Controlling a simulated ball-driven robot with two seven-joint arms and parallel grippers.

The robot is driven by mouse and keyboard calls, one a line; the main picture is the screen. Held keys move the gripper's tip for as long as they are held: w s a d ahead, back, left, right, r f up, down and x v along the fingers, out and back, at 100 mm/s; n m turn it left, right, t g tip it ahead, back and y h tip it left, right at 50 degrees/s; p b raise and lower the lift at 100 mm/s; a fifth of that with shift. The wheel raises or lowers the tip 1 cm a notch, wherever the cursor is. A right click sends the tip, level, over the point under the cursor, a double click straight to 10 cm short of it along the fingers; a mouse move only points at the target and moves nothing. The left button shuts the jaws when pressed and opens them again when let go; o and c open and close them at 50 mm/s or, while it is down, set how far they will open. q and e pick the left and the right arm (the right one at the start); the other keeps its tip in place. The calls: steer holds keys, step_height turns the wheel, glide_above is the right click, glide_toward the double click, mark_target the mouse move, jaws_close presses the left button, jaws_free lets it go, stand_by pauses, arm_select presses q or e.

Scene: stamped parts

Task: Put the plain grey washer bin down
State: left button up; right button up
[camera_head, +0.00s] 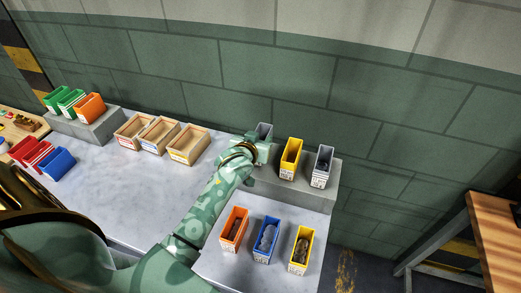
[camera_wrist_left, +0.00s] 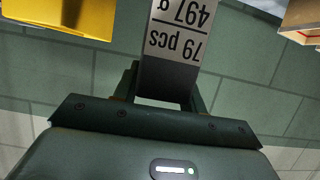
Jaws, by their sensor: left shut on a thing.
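A grey bin (camera_head: 264,130) is held in my left gripper (camera_head: 262,145), above or at the left end of the grey riser block (camera_head: 272,190); I cannot tell whether it touches the block. In the left wrist view the bin (camera_wrist_left: 172,50) shows between the fingers (camera_wrist_left: 160,88), with an upside-down white label reading "79 pcs 497 g". The gripper hides its lower part in the head view. Another grey bin (camera_head: 323,167) with a label stands at the right end of the block. My right gripper is not in view.
A yellow bin (camera_head: 290,160) stands on the block, just right of my gripper. Orange (camera_head: 235,230), blue (camera_head: 266,240) and yellow (camera_head: 301,250) filled bins stand in front. Wooden trays (camera_head: 188,144) lie to the left. A green wall is behind.

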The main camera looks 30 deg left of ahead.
arm_select(q)
steer(key=shift+w+f, duration=0.25)
steer(key=shift+f, duration=0.1)
steer(key=shift+f+b, duration=0.6)
steer(key=shift+f, duration=0.9)
steer(key=shift+f, duration=0.15)
steer(key=o, duration=1)
steer(key=shift+c, duration=0.2)
steer(key=shift+r, duration=0.25)
steer(key=p+v, duration=0.3)
steer(key=v, duration=0.9)
steer(key=shift+f, duration=0.2)
